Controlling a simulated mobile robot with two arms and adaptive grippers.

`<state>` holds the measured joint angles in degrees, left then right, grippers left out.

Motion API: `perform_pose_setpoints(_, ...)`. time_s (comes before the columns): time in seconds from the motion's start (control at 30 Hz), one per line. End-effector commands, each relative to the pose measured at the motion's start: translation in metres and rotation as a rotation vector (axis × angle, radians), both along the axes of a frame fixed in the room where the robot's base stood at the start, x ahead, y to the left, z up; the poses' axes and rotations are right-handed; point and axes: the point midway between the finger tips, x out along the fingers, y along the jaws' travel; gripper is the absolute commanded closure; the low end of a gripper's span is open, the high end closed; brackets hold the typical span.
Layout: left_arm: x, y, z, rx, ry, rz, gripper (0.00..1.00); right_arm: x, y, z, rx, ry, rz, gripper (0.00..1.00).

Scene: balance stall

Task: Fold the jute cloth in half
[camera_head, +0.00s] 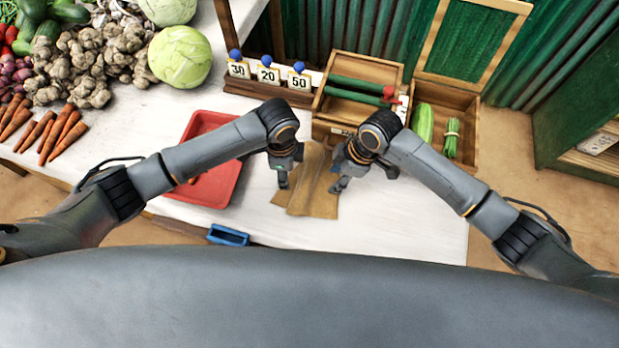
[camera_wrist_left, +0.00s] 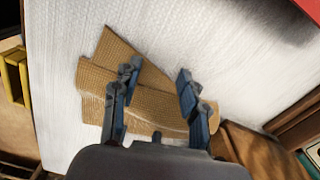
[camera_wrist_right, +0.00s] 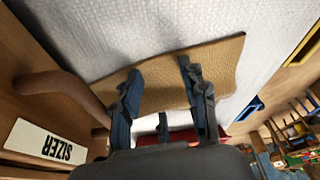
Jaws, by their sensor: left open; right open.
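The jute cloth (camera_head: 312,197) is a brown woven piece lying on the white table covering, between my two grippers in the head view. In the left wrist view the cloth (camera_wrist_left: 150,100) shows overlapping, angled layers with uneven edges. In the right wrist view the cloth (camera_wrist_right: 215,62) has one long edge and a corner visible. My left gripper (camera_head: 284,180) is open over the cloth's left side; its fingers (camera_wrist_left: 157,82) straddle part of it. My right gripper (camera_head: 338,180) is open at the cloth's right side, its fingers (camera_wrist_right: 160,75) over the cloth. Whether the fingertips touch it cannot be told.
A red tray (camera_head: 213,187) lies left of the cloth. A wooden sizer box (camera_head: 325,118) stands just behind it, with a crate (camera_head: 468,128) of vegetables farther right. A blue box (camera_head: 228,236) sits at the front edge. The table's right front is clear.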

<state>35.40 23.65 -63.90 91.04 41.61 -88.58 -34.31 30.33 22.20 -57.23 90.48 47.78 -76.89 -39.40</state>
Motion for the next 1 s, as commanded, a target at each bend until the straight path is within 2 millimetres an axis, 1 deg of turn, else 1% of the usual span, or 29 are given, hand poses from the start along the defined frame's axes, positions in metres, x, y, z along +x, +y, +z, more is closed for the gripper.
perform_pose_setpoints(0.07,0.0000,-0.0001,-0.0045,0.000,0.000,0.000,0.57,0.0000,-0.0001,-0.0045,0.000,0.000,0.000,0.57)
perform_pose_setpoints(0.1,0.0001,-0.0002,-0.0022,-0.001,0.000,0.000,0.60,0.0001,0.0000,-0.0023,0.000,0.000,0.000,0.59)
perform_pose_setpoints(0.5,-0.0002,0.0001,-0.0039,0.000,0.001,0.000,1.00,-0.0002,0.0000,-0.0040,-0.001,0.001,0.000,1.00)
perform_pose_setpoints(1.0,-0.0004,0.0003,-0.0046,0.001,0.001,0.001,1.00,-0.0008,-0.0006,-0.0051,-0.003,0.002,0.000,1.00)
